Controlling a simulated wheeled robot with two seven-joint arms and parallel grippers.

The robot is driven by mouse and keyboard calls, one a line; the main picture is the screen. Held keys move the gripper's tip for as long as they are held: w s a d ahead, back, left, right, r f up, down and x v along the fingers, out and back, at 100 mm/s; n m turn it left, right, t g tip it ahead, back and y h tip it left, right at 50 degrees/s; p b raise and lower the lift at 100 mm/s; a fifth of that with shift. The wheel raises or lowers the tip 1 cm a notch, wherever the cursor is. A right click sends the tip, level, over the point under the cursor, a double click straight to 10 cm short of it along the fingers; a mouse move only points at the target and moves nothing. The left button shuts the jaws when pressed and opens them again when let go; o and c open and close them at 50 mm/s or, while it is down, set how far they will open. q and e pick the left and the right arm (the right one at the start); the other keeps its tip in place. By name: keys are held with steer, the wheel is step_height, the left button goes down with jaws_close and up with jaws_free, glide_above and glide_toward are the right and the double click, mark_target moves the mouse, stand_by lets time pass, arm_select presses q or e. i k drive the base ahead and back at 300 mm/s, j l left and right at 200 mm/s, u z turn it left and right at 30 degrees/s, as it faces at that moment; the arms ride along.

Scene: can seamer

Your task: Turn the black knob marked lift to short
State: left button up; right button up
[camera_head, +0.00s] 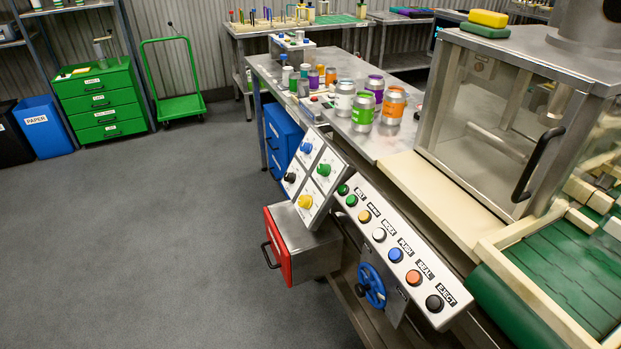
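A tilted white knob panel (318,192) stands at the end of the machine, above a steel box. The black knob (289,178) is on its left corner. The blue knob (306,147) is at its top, the green knob (323,169) on its right and the yellow knob (305,201) at its bottom. The labels around the knobs are too small to read, so I cannot tell which setting the black knob points to. Neither of my grippers is in view.
A slanted button panel (400,250) runs right of the knobs, with a blue handwheel (371,285) below. The steel box has a red-fronted drawer (277,247). Several cans (363,110) stand on the steel table behind. The grey floor (150,230) at left is clear.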

mark_target(290, 177)
steer(key=i+j+z, duration=0.45)
steer(key=i+j, duration=0.4)
steer(key=j, duration=0.1)
